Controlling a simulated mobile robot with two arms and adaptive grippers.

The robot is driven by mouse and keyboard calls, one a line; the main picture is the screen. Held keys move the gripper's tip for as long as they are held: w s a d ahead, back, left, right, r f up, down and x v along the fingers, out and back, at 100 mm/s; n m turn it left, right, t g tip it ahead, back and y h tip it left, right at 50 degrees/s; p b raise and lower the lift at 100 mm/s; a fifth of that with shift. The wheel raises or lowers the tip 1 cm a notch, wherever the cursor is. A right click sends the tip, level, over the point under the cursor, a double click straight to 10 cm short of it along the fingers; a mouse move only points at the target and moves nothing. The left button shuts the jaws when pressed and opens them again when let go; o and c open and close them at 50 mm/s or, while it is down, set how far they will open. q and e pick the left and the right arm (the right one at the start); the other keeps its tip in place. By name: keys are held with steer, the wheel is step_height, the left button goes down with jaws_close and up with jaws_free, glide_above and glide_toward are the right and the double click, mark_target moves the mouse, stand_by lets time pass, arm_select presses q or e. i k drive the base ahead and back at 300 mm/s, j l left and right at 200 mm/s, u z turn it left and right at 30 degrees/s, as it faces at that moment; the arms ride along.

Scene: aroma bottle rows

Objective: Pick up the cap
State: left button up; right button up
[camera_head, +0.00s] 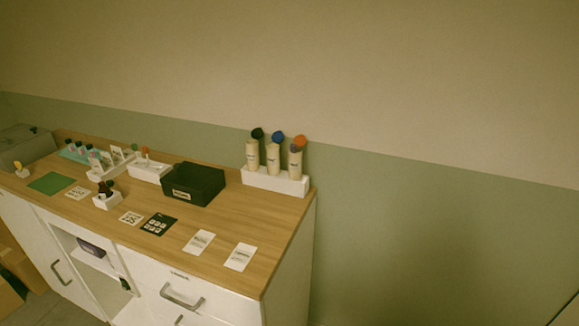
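Neither of my grippers is in view. I cannot tell for certain which item is the cap. A small dark item (105,188) sits on a white block (107,202) near the counter's middle front; it is too small to make out. Three beige cylinders (273,160) stand in a white holder (260,181) at the right back, with dark green (257,133), blue (278,138) and orange (299,142) pieces at their tops. Small bottles (94,160) with coloured tops stand in rows at the left back.
The wooden counter (225,236) ends at the right, beyond the holder. A black box (192,184) stands at its middle back. Flat white cards (240,257), a dark card (158,224) and a green mat (51,183) lie on it. A grey case (28,146) stands far left.

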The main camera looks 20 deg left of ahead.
mark_target(104, 191)
steer(key=u, duration=2)
